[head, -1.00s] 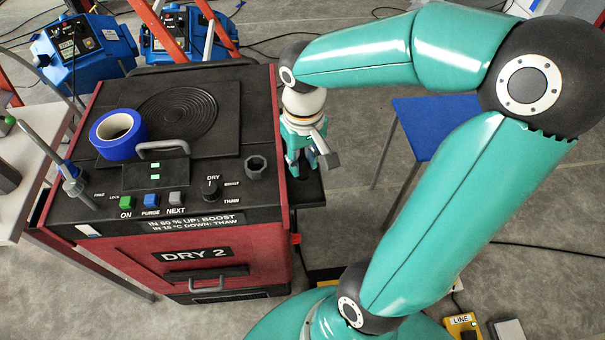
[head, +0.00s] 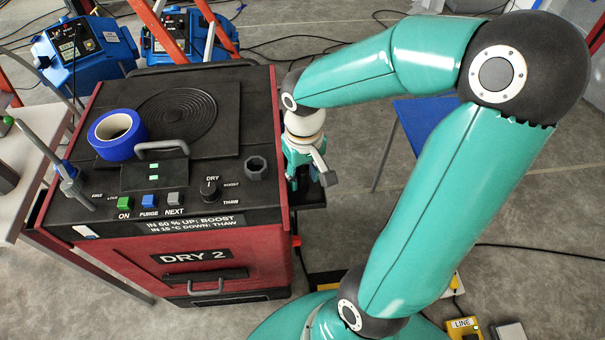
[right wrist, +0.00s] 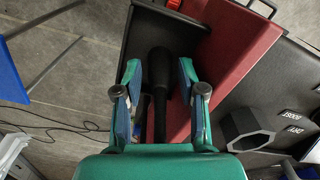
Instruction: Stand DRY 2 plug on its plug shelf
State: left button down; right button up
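The DRY 2 machine (head: 190,262) is a red box with a black top. A dark shelf (head: 312,192) juts from its right side; it also shows in the right wrist view (right wrist: 145,35). My right gripper (head: 303,172) is low over this shelf, close to the machine's side. In the right wrist view a black plug-like piece (right wrist: 160,62), with a narrower dark stem, lies between the two fingers of my right gripper (right wrist: 160,80). Narrow gaps show on both sides of it, so the gripper looks open around it. Its base is hard to make out. My left gripper is not in view.
A blue tape roll (head: 117,134) lies on the machine top. A black hexagonal socket (head: 256,168) stands near its right edge and shows in the right wrist view (right wrist: 246,130). Cables cross the floor.

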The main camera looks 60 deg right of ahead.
jog(key=shift+r, duration=0.2)
notch_tip(320, 180, up, 12)
jog(key=shift+f+p, duration=0.1)
jog(key=shift+p, duration=0.95)
